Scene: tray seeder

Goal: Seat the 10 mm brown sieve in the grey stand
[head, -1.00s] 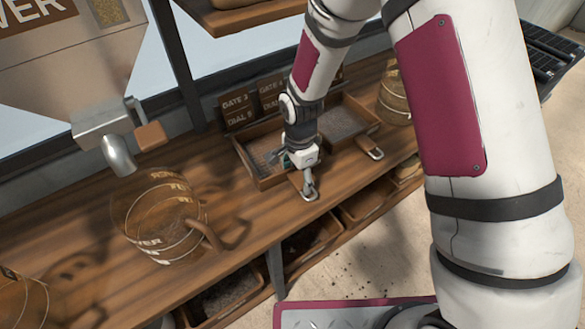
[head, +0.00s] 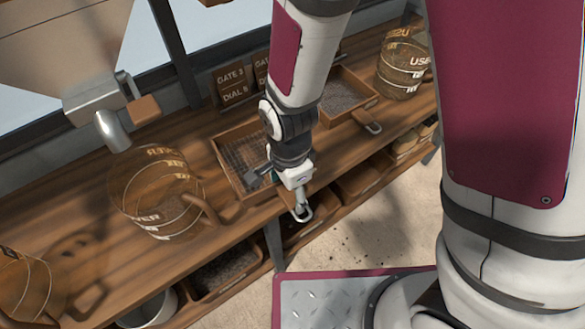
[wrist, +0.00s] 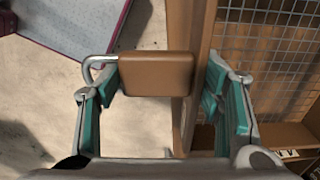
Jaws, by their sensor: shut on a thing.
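A brown wooden-framed sieve (head: 222,163) with a coarse wire mesh is over the bench, left of my wrist in the head view. Its frame and mesh (wrist: 270,42) fill the right of the wrist view. My gripper (head: 298,192) is shut on the sieve's handle, a brown block (wrist: 156,74) with a grey metal loop, at the bench's front edge. The two teal-padded fingers lie either side of the block. My wrist hides part of the sieve. I cannot read its size or tell how far it is above the bench. I cannot make out the grey stand.
A second framed sieve (head: 345,97) with finer mesh lies to the right. A clear jug (head: 155,205) stands left, below a hopper spout (head: 112,131). A banded jar (head: 402,68) stands at the far right. Bins (head: 228,275) sit under the bench.

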